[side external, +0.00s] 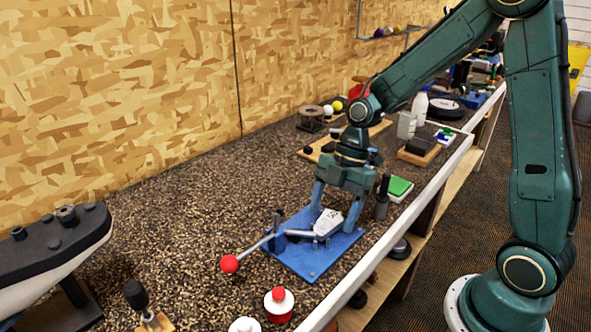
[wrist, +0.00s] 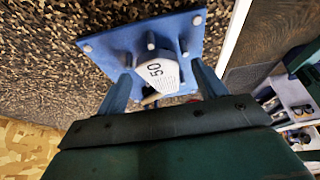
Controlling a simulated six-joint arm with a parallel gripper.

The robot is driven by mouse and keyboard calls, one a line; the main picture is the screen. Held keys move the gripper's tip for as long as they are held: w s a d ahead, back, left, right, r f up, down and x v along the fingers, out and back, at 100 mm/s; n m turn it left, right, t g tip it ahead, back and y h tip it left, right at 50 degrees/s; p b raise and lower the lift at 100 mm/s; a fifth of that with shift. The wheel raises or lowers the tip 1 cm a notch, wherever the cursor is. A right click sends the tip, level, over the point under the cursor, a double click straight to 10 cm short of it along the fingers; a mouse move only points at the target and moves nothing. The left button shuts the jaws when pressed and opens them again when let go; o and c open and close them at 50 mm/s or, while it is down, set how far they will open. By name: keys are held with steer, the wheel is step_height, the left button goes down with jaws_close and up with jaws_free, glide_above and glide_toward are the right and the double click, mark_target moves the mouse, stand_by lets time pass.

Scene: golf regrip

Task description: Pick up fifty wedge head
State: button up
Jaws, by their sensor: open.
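The fifty wedge head (side external: 327,222) is a pale grey metal piece resting on a blue base plate (side external: 312,262). In the wrist view the wedge head (wrist: 157,73) shows its dark "50" marking. My gripper (side external: 334,217) is open and points down over the plate, with one finger on each side of the head. In the wrist view the fingers of my gripper (wrist: 160,74) flank the head with gaps visible on both sides.
A lever with a red ball knob (side external: 229,264) reaches left from the plate. A dark upright cylinder (side external: 382,198) and a green-topped block (side external: 399,188) stand close to the right of my gripper.

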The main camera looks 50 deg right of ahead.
steer(key=shift+c, duration=0.2)
steer(key=c, duration=1)
steer(key=shift+r, duration=0.1)
step_height(320, 180, up, 20)
steer(key=shift+f, duration=0.1)
stand_by(0.4)
stand_by(0.5)
